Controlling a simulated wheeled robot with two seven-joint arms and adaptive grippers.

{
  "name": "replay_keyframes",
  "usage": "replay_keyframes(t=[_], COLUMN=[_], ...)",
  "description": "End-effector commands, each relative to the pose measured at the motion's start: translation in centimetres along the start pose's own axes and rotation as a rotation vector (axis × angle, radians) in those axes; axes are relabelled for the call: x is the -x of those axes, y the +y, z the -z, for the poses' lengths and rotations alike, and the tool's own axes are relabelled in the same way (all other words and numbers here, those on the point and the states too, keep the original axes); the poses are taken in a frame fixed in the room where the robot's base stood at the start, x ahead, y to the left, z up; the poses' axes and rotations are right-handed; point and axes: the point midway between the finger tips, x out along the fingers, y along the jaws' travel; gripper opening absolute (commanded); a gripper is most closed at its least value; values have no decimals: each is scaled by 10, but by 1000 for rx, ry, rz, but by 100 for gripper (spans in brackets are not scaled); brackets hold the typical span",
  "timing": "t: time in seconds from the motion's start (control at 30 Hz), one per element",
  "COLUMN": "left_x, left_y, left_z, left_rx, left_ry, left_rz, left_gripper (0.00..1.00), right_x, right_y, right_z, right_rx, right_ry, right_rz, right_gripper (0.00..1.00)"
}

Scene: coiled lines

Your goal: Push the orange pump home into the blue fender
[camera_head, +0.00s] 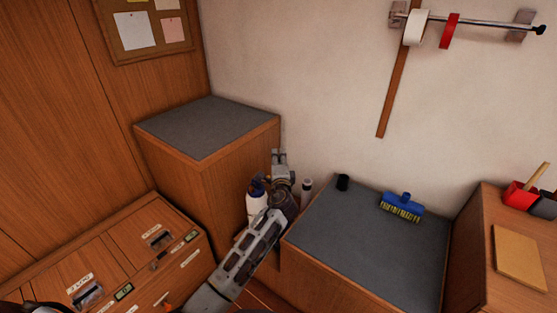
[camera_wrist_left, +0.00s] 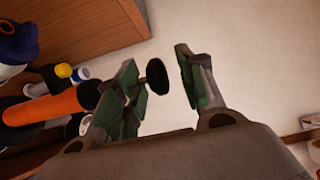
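The orange pump (camera_wrist_left: 50,105) shows in the left wrist view as an orange tube with black ends. A black disc (camera_wrist_left: 157,78) lies beyond it in line, apparently its handle end; a finger hides the part between. The blue fender, a blue-topped white body (camera_wrist_left: 18,45), is cut off at the upper left there. In the head view it (camera_head: 256,203) stands just left of my left gripper (camera_head: 279,158). In the wrist view my left gripper (camera_wrist_left: 155,60) is open, with the disc seen between its fingers and no clear contact. My right gripper is not seen.
A tall grey-topped cabinet (camera_head: 208,126) stands left of my left arm. A lower grey counter (camera_head: 350,242) at right bears a black cylinder (camera_head: 342,182) and a blue brush (camera_head: 402,206).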

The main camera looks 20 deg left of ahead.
Motion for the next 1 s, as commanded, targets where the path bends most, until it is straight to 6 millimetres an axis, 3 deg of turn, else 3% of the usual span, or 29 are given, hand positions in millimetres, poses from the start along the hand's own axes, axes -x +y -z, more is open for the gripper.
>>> replay_keyframes(t=[0.7, 1.0], left_x=[59, 73], left_y=[0, 0], left_z=[0, 0], left_rx=[0, 1], left_ry=[1, 0], left_rz=[0, 0], left_gripper=[39, 39], right_x=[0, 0], right_y=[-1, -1], right_z=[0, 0], right_rx=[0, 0], right_ry=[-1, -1], right_rz=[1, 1], right_gripper=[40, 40])
